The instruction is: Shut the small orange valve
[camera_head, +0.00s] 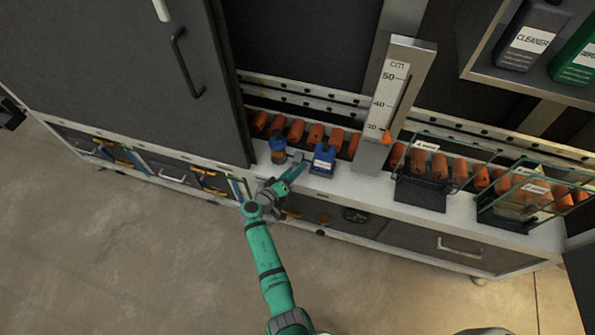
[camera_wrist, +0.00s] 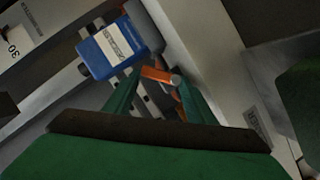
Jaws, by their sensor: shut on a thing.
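The small orange valve (camera_wrist: 157,75) shows in the wrist view as a short orange handle beside a round grey end. My gripper (camera_wrist: 159,82) has its two green fingers closed on this handle, one on each side. In the head view my gripper (camera_head: 301,166) reaches over the white ledge, close to the blue box, and I cannot make out the valve there. The blue box with a white label (camera_head: 324,159) stands just right of the fingertips. It also shows in the wrist view (camera_wrist: 98,52), above and left of the fingers.
A blue unit with an orange part (camera_head: 278,151) stands left of my gripper. A tall scale post (camera_head: 393,95) with an orange pointer rises to the right. Orange rollers (camera_head: 296,130) line the back. A dark door (camera_head: 140,70) is at left. Glass-sided bins (camera_head: 425,185) stand farther right.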

